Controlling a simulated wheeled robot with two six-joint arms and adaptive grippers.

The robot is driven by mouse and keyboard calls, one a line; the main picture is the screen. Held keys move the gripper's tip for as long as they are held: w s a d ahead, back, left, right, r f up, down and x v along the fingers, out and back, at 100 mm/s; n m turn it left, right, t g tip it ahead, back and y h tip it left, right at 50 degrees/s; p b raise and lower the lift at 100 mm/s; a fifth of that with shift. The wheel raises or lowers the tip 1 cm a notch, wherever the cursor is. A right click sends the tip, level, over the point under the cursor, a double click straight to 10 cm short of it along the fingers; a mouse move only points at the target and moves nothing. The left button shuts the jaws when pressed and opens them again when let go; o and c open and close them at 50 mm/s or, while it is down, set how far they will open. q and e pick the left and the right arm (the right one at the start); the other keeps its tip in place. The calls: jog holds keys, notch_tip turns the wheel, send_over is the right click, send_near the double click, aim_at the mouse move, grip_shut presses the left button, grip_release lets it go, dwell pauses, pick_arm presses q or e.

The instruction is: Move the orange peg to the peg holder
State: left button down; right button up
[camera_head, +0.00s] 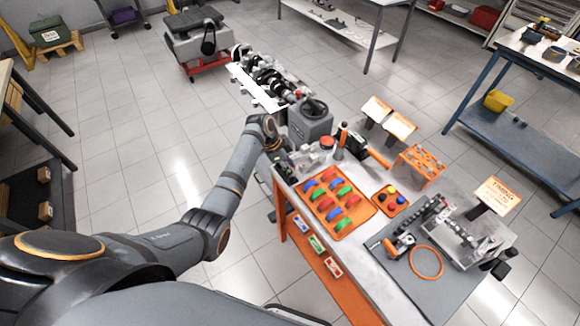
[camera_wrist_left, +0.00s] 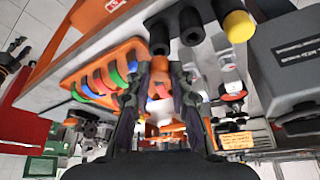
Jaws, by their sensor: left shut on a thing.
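My left gripper (camera_head: 283,163) is low over the left end of the workbench, between the grey machine and the ring tray. In the left wrist view its dark fingers (camera_wrist_left: 162,85) are closed around a small orange piece (camera_wrist_left: 160,66), which appears to be the orange peg. The peg is mostly hidden by the fingers and cannot be made out in the head view. Several short black cylinders (camera_wrist_left: 191,28), one with a yellow end (camera_wrist_left: 238,25), are close beyond the fingertips. I cannot tell for sure which thing is the peg holder.
An orange tray (camera_head: 359,219) holds several coloured rings. A grey machine (camera_head: 310,125) and a red button (camera_head: 327,142) stand near the gripper. An orange block (camera_head: 421,165), a small tray of coloured knobs (camera_head: 389,200) and a grey mat (camera_head: 421,288) fill the right side.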

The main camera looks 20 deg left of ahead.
pick_arm(q)
jog(key=shift+f+b, duration=0.4)
jog(key=shift+f, duration=0.35)
jog(key=c, duration=1.4)
grip_release()
jog(key=shift+c, duration=0.2)
jog(key=shift+r, duration=0.1)
jog(key=shift+r+p, duration=1.4)
jog(key=shift+p, duration=0.2)
jog(key=shift+o, duration=0.3)
jog(key=o, duration=0.5)
